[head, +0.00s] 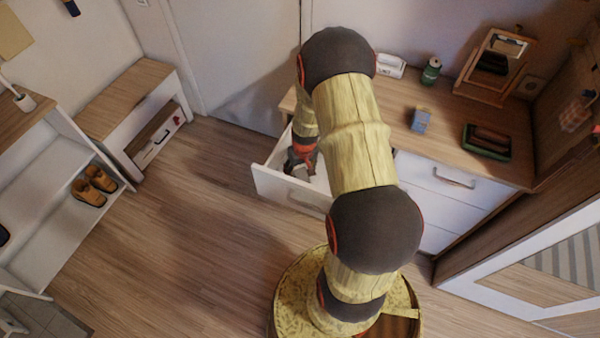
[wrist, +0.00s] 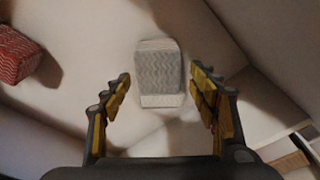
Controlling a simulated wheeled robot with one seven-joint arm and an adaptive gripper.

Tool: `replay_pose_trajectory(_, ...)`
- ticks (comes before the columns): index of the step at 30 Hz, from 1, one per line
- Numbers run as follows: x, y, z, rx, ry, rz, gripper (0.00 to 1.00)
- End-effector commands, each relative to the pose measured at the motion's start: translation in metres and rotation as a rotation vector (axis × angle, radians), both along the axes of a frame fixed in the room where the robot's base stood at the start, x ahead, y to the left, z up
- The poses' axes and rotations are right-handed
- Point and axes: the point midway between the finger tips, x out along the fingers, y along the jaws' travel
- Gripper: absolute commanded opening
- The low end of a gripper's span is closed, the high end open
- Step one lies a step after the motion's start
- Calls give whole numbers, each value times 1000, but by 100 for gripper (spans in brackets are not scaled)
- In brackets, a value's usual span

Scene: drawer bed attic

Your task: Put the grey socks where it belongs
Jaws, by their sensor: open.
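A folded pale grey item with a zigzag pattern, which looks like the grey socks (wrist: 158,72), lies on the white floor of the open drawer in the wrist view. My gripper (wrist: 160,80) is open, with one yellow-padded finger on each side of the socks in the picture. No finger clearly touches them. In the head view my gripper (head: 302,158) reaches down into the open white drawer (head: 284,190) at the dresser's left end. The socks cannot be made out there, and my arm hides part of the drawer.
A red patterned item (wrist: 20,55) lies left in the wrist view. A shoe shelf (head: 65,215) stands left; the floor between is clear.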

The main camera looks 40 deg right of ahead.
Motion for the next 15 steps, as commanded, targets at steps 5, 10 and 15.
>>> replay_pose_trajectory(5,-5,2,43,-2,-2,0,60)
replay_pose_trajectory(10,-9,4,74,-2,-1,1,60)
replay_pose_trajectory(15,-13,5,93,0,0,0,60)
